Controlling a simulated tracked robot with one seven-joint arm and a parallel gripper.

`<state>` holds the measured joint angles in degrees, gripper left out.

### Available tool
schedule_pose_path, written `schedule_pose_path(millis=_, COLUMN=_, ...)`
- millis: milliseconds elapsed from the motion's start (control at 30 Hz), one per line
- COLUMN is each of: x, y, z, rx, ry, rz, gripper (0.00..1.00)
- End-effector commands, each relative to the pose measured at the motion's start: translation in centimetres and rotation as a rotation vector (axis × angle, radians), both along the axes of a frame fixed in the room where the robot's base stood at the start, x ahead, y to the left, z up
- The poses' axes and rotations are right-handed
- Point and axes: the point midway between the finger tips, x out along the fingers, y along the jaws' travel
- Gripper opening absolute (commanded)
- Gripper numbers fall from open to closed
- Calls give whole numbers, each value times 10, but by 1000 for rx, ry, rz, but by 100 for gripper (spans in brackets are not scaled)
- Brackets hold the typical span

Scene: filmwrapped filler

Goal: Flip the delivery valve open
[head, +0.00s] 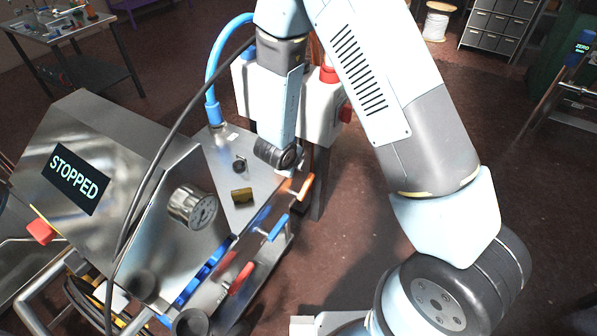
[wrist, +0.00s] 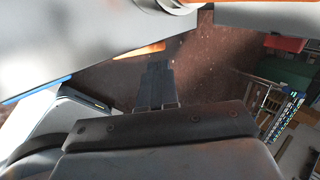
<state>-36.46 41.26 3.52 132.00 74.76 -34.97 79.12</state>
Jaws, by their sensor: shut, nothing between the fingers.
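A steel filling machine (head: 110,150) carries several lever handles along its right side. An orange lever (head: 299,187) is at the far end, a blue lever (head: 274,229) in the middle and a red lever (head: 242,278) at the near end. No readable label shows which is the delivery valve. In the wrist view my gripper (wrist: 158,66) is shut and empty, with its tips just beside an orange strip (wrist: 140,51), probably the orange lever. Whether they touch I cannot tell. In the head view my wrist hangs beside the orange lever and the fingers are not clear.
A grey box with a red button (head: 329,75) stands behind the levers. A blue hose (head: 213,75) and a black cable run over the machine.

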Motion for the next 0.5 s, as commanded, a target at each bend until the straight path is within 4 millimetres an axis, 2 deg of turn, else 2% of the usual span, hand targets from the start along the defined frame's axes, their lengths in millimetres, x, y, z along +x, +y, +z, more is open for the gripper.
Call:
schedule_pose_path(millis=233, x=28, y=6, z=77, rx=73, ry=14, rz=235, gripper=0)
schedule_pose_path(millis=500, x=37, y=-5, z=167, rx=80, ry=1, rz=547, gripper=0)
